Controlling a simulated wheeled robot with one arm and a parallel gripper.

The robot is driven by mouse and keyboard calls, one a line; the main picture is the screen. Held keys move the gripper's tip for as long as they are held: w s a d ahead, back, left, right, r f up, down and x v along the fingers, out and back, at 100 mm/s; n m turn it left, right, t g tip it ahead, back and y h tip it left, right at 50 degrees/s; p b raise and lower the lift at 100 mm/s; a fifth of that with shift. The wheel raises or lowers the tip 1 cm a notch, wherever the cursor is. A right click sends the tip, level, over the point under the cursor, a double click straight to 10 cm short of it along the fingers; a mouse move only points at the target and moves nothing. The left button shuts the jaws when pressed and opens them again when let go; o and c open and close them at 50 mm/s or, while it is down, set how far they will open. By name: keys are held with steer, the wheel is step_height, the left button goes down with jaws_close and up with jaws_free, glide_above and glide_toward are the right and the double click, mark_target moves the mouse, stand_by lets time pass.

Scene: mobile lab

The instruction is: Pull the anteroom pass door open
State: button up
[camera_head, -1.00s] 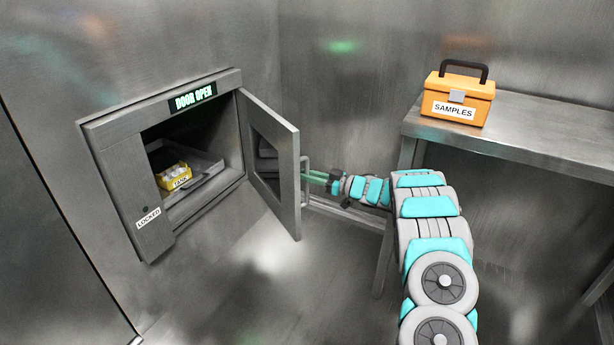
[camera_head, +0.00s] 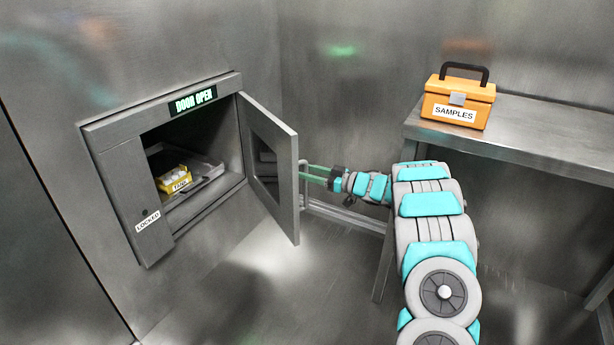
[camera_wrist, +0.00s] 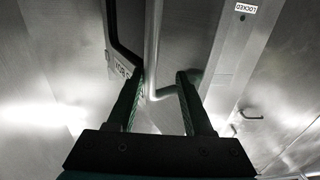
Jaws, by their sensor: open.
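The anteroom pass door (camera_head: 268,160), a grey metal panel with a dark window, stands swung well out from its wall opening, hinged at the opening's right side. Its bar handle (camera_head: 302,191) is on the outer face. My gripper (camera_head: 304,172) reaches in from the right at this handle. In the wrist view my gripper (camera_wrist: 160,78) is open, with its two fingers apart. The pale handle bar (camera_wrist: 153,45) runs between or just beyond the fingertips, nearer the left finger. I cannot tell whether they touch.
The lit sign (camera_head: 193,100) reads DOOR OPEN. A yellow box (camera_head: 173,181) sits inside the opening. A LOCKED label (camera_head: 147,221) is on the frame. An orange SAMPLES case (camera_head: 457,97) stands on a metal bench (camera_head: 530,130) at right. The floor below the door is clear.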

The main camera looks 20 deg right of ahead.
steer(key=s+a+r+b, duration=0.1)
steer(key=s+a, duration=0.3)
steer(key=s, duration=0.9)
steer(key=shift+s+r, duration=0.15)
steer(key=shift+s, duration=0.1)
steer(key=shift+c, duration=0.2)
